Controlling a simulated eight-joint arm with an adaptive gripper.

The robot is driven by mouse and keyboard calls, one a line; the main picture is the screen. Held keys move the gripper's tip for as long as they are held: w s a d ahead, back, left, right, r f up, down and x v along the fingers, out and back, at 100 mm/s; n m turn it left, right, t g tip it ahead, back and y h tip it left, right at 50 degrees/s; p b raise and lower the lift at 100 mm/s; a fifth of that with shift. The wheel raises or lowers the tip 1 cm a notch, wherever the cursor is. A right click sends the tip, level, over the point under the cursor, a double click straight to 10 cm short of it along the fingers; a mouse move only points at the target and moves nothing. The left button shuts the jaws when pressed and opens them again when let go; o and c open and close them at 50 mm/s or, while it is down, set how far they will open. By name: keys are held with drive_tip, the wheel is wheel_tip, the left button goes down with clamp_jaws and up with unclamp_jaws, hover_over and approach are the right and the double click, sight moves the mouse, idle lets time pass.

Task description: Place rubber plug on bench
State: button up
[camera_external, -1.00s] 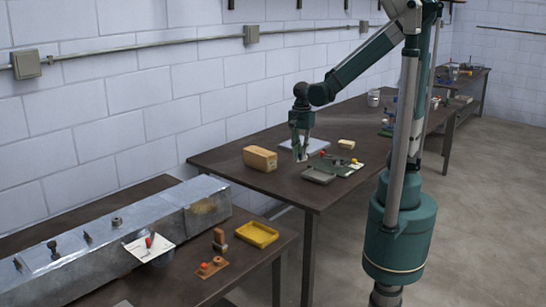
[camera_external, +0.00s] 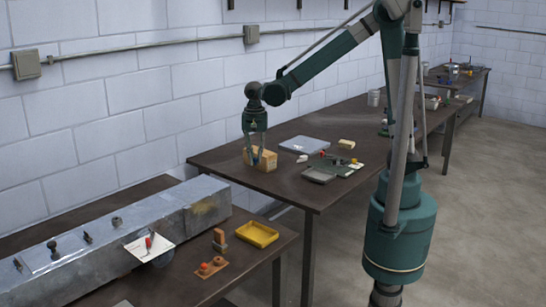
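I cannot surely tell which small object is the rubber plug. A small white piece (camera_external: 302,159) lies on the middle bench (camera_external: 225,162), just in front of a pale grey tray (camera_external: 304,145). A small red item (camera_external: 323,154) sits near a dark green mat (camera_external: 334,163) on the same bench. My gripper (camera_external: 254,163) points down in front of the tan box (camera_external: 267,160) at the bench's left part. Its fingers look apart with nothing visible between them but the box behind. Whether they touch the box is too small to tell.
A grey flat block (camera_external: 318,176) and a small yellow block (camera_external: 346,143) are also on the middle bench. The front bench holds a long metal duct (camera_external: 120,230), a yellow tray (camera_external: 257,234) and an orange-brown board (camera_external: 211,268). The middle bench's front left is clear.

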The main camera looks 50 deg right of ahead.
drive_tip(key=s+a+n, duration=0.3)
drive_tip(key=a+n, duration=0.1)
drive_tip(key=a, duration=1.4)
drive_tip(key=s+a+n, duration=0.2)
drive_tip(key=a+n, duration=0.2)
drive_tip(key=a, duration=1.5)
drive_tip(key=s+a+f+n, duration=0.1)
drive_tip(key=s+a+n, duration=0.2)
drive_tip(key=s+a, duration=0.65)
drive_tip(key=s+a+f+n, duration=0.25)
drive_tip(key=s+a, duration=0.35)
drive_tip(key=a, duration=0.6)
wheel_tip(320, 180, down, 8)
drive_tip(key=shift+p, duration=0.35)
drive_tip(key=shift+f, duration=3.15)
